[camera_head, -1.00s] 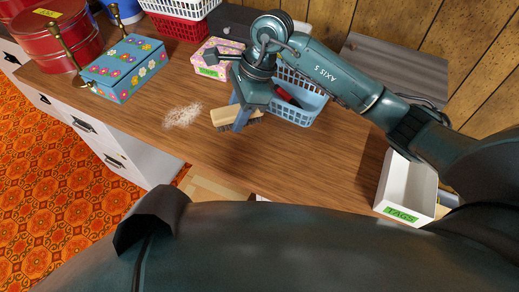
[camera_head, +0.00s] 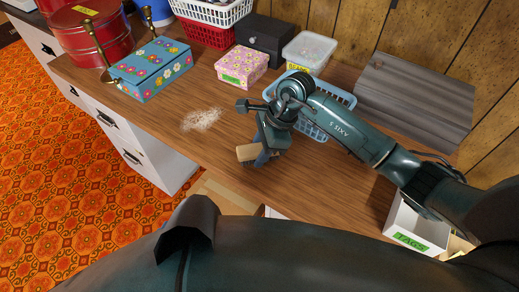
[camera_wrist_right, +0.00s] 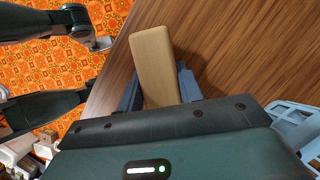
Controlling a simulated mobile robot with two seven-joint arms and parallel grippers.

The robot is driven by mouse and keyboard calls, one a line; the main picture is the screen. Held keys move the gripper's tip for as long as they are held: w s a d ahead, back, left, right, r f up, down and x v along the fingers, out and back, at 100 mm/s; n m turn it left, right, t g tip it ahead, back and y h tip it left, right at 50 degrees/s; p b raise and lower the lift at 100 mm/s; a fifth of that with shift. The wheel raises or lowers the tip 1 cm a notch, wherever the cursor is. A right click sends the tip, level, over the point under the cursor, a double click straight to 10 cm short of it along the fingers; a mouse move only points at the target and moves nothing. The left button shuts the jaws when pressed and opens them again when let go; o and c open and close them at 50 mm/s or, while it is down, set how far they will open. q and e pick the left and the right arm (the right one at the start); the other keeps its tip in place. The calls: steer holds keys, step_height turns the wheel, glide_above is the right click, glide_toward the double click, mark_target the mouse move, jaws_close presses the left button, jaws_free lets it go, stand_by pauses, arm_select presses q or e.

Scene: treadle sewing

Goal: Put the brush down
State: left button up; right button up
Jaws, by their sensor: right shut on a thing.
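The brush (camera_head: 247,152) has a pale wooden back and dark bristles. My right gripper (camera_head: 265,154) is shut on it, over the brown wooden worktop (camera_head: 165,100) near its front edge. In the right wrist view the brush's wooden back (camera_wrist_right: 153,60) stands out between the two blue-grey fingers (camera_wrist_right: 158,92). Its bristles are hidden there. I cannot tell whether the bristles touch the worktop. My left gripper is not recognisable in either view.
A pale patch of lint (camera_head: 201,119) lies left of the brush. A blue basket (camera_head: 340,108) is behind the gripper, a pink flowered box (camera_head: 241,66) and a blue flowered box (camera_head: 150,70) farther back. A white TAGS box (camera_head: 420,225) stands at right.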

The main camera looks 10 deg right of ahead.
steer(key=shift+f+b, duration=0.3)
steer(key=shift+f, duration=0.15)
steer(key=o, duration=1)
steer(key=shift+s, duration=0.1)
steer(key=shift+c, duration=0.2)
steer(key=shift+r+p, duration=0.25)
steer(key=shift+p, duration=0.2)
steer(key=v, duration=1.1)
steer(key=shift+d+r, duration=0.2)
steer(key=shift+r, duration=0.3)
